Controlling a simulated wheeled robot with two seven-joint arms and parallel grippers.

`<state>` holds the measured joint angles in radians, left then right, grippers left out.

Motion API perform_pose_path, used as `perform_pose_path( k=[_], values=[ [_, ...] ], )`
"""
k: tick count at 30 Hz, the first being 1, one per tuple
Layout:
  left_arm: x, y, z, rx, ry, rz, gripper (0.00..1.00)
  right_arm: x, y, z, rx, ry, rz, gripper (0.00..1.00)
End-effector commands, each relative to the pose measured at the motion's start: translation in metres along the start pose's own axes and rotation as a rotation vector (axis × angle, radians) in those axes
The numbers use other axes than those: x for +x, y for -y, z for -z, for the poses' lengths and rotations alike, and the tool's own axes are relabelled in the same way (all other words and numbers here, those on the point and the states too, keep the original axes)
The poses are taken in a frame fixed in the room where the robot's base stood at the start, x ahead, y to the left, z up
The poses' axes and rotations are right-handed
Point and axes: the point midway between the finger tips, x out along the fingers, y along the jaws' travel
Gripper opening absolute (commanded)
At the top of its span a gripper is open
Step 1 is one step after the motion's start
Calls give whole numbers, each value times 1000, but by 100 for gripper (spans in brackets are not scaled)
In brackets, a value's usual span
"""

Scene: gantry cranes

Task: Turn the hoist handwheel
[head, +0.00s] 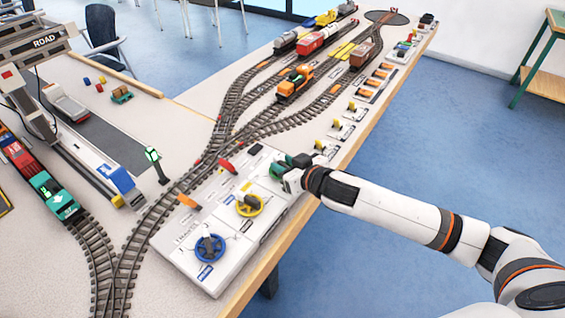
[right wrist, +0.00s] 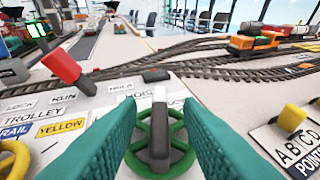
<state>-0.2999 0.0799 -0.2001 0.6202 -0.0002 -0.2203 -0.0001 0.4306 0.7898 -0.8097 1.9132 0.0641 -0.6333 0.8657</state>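The green handwheel (right wrist: 160,145) lies between the fingers of my right gripper in the right wrist view, with a dark grip bar (right wrist: 158,140) with a pale end standing across its middle. A partly hidden label beside it seems to read HOIST. My right gripper (head: 281,165) is at the far end of the white control panel (head: 230,264) in the head view and covers most of this wheel there. Its teal fingers (right wrist: 158,128) are open on both sides of the bar, with gaps showing. My left gripper is not in view.
A yellow wheel (head: 249,205) and a blue wheel (head: 210,248) sit nearer on the panel. A red lever (head: 228,166) and an orange lever (head: 187,201) stand along its track side. Tracks with an orange locomotive (head: 294,84) lie beyond. A gantry crane (head: 35,45) stands at left.

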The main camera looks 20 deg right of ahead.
Motion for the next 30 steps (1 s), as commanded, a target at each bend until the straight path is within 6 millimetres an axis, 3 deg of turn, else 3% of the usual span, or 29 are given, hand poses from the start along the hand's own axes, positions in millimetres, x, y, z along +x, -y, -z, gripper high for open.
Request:
perform_pose_path(
  k=[4,13,19,30],
  values=[
    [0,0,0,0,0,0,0,11,-1,-1,0,1,-1,33],
    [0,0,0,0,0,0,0,13,0,0,-1,0,-1,33],
    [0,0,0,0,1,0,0,13,0,0,0,0,-1,2],
    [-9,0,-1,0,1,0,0,12,1,-2,-13,-1,-29,0]
  ],
)
